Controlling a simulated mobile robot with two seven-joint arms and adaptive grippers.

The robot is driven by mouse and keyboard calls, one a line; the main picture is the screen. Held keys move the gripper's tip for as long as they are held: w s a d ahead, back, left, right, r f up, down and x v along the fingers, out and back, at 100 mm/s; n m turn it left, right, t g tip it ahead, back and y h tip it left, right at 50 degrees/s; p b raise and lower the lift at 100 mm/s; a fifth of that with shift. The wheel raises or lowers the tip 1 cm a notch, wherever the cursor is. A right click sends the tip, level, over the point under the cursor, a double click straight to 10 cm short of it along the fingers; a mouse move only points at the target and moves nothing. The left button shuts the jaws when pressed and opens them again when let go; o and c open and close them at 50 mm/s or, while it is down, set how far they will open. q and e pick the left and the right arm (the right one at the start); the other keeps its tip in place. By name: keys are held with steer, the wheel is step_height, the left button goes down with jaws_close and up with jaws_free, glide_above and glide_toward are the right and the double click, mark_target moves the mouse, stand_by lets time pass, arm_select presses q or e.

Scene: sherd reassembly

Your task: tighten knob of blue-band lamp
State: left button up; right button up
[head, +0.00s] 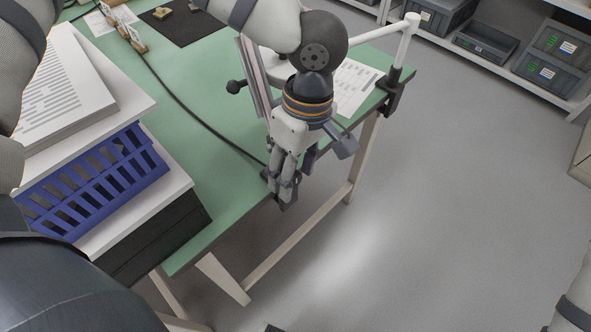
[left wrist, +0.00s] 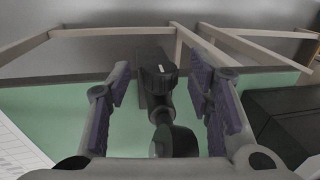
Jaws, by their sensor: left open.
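My left gripper (head: 284,198) hangs over the front edge of the green table, fingers pointing down. In the left wrist view the gripper (left wrist: 160,100) is open, with one purple-padded finger on each side of a black knob (left wrist: 157,72). The knob has a small white mark and sits on a dark clamp part at the table edge. Gaps show between the knob and both fingers. In the head view the gripper mostly hides this clamp. A pale lamp arm (head: 249,72) rises behind my wrist. No blue band can be made out. My right gripper is not in view.
A second clamp (head: 396,91) with a white post stands at the table's right corner. A blue basket (head: 95,184) and stacked boards are at left. A black cable (head: 190,112) crosses the green table (head: 190,75). Open floor lies in front.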

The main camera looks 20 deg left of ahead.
arm_select(q)
steer(key=shift+f, duration=0.4)
jaws_close()
steer(key=shift+f+g, duration=0.2)
steer(key=shift+g, duration=0.1)
steer(key=shift+w+b, duration=0.1)
steer(key=shift+b, duration=0.25)
steer(key=shift+r+g, duration=0.2)
steer(key=shift+g, duration=0.1)
jaws_free()
